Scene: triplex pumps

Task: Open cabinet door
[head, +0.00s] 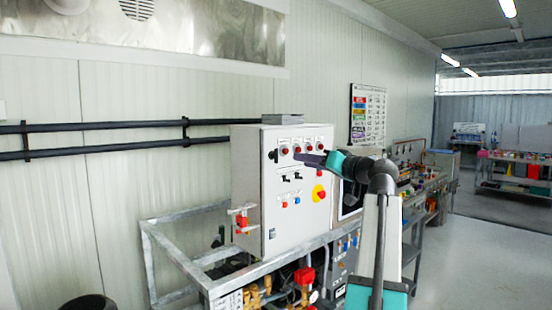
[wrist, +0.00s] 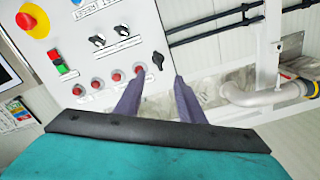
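The cabinet (head: 248,178) is a pale grey box on a metal frame, its door shut. The door (head: 291,215) faces me and carries red buttons, black switches and a yellow-and-red emergency stop (head: 318,193). A small black latch knob (head: 272,155) sits near the door's upper left edge. My gripper (head: 303,159) is in front of the upper part of the door. In the wrist view, my gripper (wrist: 159,82) is open, its two dark fingers apart and empty. The black latch knob (wrist: 157,61) shows just beyond the fingertips, between them. I cannot tell whether anything touches.
Dark pipes (head: 105,148) run along the wall. A screen (head: 350,198) stands right of the cabinet. Open floor (head: 480,250) lies at right.

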